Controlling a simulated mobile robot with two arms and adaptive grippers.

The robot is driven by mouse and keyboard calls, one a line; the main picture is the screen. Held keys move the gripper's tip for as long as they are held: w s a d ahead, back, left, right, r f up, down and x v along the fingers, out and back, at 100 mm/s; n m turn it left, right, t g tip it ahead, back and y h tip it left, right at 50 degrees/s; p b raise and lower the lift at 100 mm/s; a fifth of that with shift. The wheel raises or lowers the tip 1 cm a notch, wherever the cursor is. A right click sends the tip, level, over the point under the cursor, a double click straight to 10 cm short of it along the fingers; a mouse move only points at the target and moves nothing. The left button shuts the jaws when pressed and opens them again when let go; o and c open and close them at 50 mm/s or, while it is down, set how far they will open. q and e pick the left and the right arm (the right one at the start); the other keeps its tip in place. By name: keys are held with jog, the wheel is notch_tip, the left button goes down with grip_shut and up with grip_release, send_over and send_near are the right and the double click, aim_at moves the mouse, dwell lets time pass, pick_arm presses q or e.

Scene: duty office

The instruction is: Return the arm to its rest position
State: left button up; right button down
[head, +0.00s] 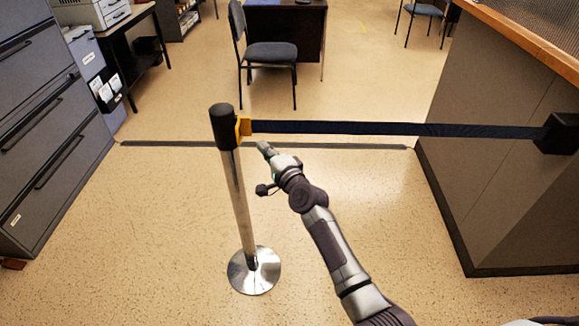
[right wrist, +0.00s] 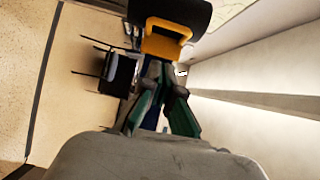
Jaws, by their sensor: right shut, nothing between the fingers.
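My right arm reaches forward from the lower right of the head view. Its right gripper (head: 264,148) is shut and empty, close to the yellow belt clip (head: 243,127) near the top of the barrier post (head: 237,190). In the right wrist view the gripper's green-sided fingers (right wrist: 161,80) point at the yellow clip (right wrist: 165,42) under the black post head (right wrist: 172,12). I cannot tell whether the fingertips touch the clip. A dark blue belt (head: 390,129) runs from the clip to a black wall unit (head: 558,133) on the counter. My left gripper is not in view.
The post stands upright on a round chrome base (head: 254,270). The grey counter (head: 500,170) closes off the right side and filing cabinets (head: 45,120) the left. A chair (head: 267,52) stands beyond the belt. The floor around the post is clear.

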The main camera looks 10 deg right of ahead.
jog(key=a+v, duration=0.1)
jog(key=v, duration=0.6)
jog(key=s+d+f+n+g+h, duration=0.1)
jog(key=s+f+n+g, duration=0.2)
jog(key=s+f, duration=0.7)
jog(key=s+d+f+n+g+h, duration=0.1)
jog(key=s+d+f+n+g, duration=0.15)
jog(key=f, duration=1.25)
jog(key=s+d+f+n+g+h, duration=0.1)
jog(key=s+f+n+g, duration=0.25)
jog(key=s+f, duration=0.65)
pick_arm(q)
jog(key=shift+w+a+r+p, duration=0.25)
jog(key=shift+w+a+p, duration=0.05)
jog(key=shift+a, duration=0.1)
pick_arm(e)
jog(key=s+d+f+n+g+h, duration=0.1)
jog(key=s+d+f+n+g, duration=0.1)
jog(key=s+f, duration=0.4)
jog(key=s+d+f+n+g, duration=0.2)
jog(key=s+f, duration=0.5)
jog(key=s, duration=0.8)
jog(key=s+d+f+n+g+h, duration=0.1)
jog(key=s+d+f+n+g, duration=0.2)
jog(key=s+f, duration=0.3)
jog(key=s+n, duration=0.1)
jog(key=s, duration=0.4)
jog(key=shift+s+d+f+h, duration=0.2)
jog(key=shift+s+h, duration=0.05)
jog(key=shift+h, duration=0.05)
